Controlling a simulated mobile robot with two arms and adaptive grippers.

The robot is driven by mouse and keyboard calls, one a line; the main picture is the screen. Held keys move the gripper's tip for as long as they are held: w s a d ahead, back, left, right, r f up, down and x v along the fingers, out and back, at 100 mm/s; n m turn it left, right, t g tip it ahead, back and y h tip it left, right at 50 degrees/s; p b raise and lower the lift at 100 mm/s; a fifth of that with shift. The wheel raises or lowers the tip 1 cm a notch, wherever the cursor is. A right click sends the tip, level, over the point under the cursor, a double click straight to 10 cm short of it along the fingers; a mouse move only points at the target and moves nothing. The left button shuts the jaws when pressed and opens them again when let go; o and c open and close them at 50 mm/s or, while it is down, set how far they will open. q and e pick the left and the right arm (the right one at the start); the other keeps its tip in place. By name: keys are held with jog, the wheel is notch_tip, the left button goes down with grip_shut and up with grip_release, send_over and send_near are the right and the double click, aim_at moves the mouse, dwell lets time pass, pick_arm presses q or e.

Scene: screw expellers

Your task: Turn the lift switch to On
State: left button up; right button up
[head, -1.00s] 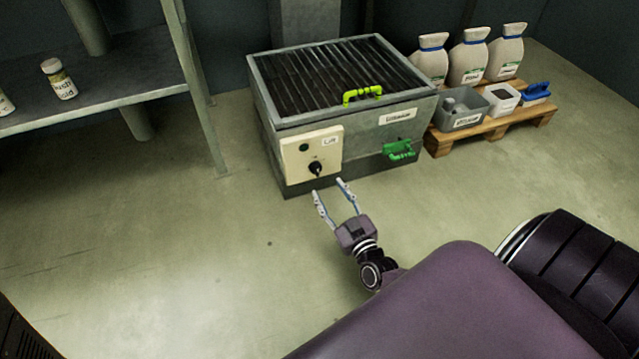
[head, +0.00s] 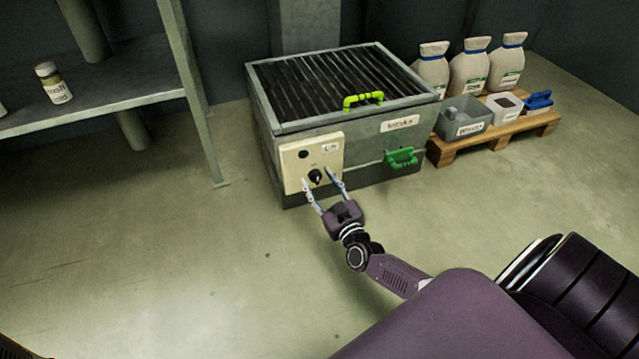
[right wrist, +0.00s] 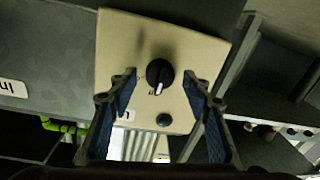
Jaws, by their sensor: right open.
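The lift switch is a round black knob (head: 315,176) with a white mark, on a cream panel (head: 296,169) at the front left of a grey metal box (head: 360,146). A label reading "Lift" and a dark round spot sit above the knob in the head view. My right gripper (head: 316,176) is open, its two fingers reaching toward the panel on either side of the knob. In the right wrist view the knob (right wrist: 159,73) lies between and beyond the open fingers (right wrist: 158,85). I cannot tell whether the fingertips touch the panel. My left gripper is not in view.
The box has a slatted top with a lime handle (head: 363,101) and a green handle (head: 401,157) on its front. A pallet (head: 494,137) with bins and several sacks stands to the right. A shelf (head: 95,100) with a bottle stands left. The front floor is clear.

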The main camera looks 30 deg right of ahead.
jog(key=shift+c, duration=0.3)
jog(key=c, duration=1.1)
jog(key=shift+m, duration=0.4)
jog(key=m, duration=0.4)
jog(key=shift+f+m, duration=0.1)
jog(key=shift+m, duration=0.3)
jog(key=m, duration=0.6)
jog(key=shift+m+t+h+b, duration=0.3)
jog(key=shift+h, duration=0.1)
jog(key=o, duration=1.2)
jog(key=shift+c, duration=0.2)
